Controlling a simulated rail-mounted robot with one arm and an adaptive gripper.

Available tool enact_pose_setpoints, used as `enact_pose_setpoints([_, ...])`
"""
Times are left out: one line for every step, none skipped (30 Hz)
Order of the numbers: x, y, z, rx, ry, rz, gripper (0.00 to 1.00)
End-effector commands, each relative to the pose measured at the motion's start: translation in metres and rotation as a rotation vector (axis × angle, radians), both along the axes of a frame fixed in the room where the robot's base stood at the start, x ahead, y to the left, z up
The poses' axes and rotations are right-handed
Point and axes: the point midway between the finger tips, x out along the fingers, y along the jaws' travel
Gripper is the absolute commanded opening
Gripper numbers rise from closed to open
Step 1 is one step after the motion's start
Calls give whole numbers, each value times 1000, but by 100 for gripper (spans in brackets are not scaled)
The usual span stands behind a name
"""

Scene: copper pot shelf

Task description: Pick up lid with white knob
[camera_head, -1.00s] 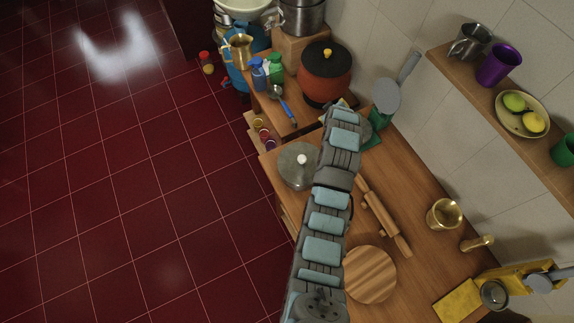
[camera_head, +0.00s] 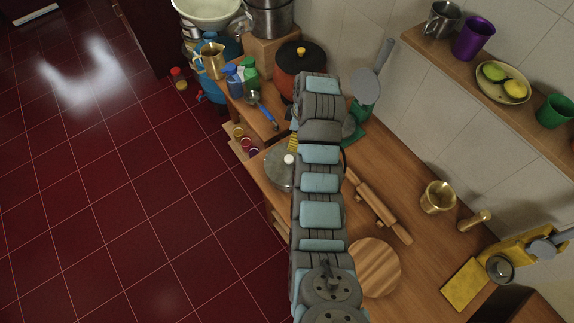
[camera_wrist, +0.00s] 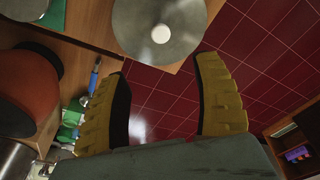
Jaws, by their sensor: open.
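The grey metal lid (camera_head: 276,170) with its white knob (camera_head: 289,160) sits at the left edge of the wooden counter, partly hidden behind my arm. In the wrist view the round lid (camera_wrist: 140,22) is at the top centre, with the white knob (camera_wrist: 161,34) near its lower edge. My gripper (camera_wrist: 163,66) is open and empty, its two yellow fingers spread apart just below the lid in that view. In the head view only a small yellow part of my gripper (camera_head: 293,143) shows beside my arm, close to the lid. The fingers do not appear to touch the knob.
An orange-brown pot with a black lid (camera_head: 289,62) stands behind; it also shows in the wrist view (camera_wrist: 32,75). Bottles (camera_head: 250,68) and a blue-handled tool (camera_head: 267,116) are near it. A rolling pin (camera_head: 378,205) and round board (camera_head: 378,268) lie right of my arm.

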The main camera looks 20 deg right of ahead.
Motion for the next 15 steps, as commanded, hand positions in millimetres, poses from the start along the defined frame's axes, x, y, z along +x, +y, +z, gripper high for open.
enact_pose_setpoints([1,1,-11,0,0,0,66])
enact_pose_setpoints([1,1,-14,-1,-1,0,66])
enact_pose_setpoints([1,2,-18,-1,-1,0,66])
enact_pose_setpoints([2,2,-21,-1,-1,0,66])
enact_pose_setpoints([2,2,-24,0,-1,-1,66])
enact_pose_setpoints([2,3,-29,0,-2,-1,66])
enact_pose_setpoints([3,3,-32,0,-2,-1,66])
enact_pose_setpoints([3,4,-35,0,-2,-1,66])
enact_pose_setpoints([3,4,-39,0,-2,-1,66])
enact_pose_setpoints([3,5,-39,0,0,-1,66])
enact_pose_setpoints([3,6,-42,2,3,-2,66])
enact_pose_setpoints([3,7,-49,3,6,-1,66])
enact_pose_setpoints([4,7,-53,2,5,0,66])
enact_pose_setpoints([4,8,-58,2,3,-1,66])
enact_pose_setpoints([6,8,-62,1,-1,0,66])
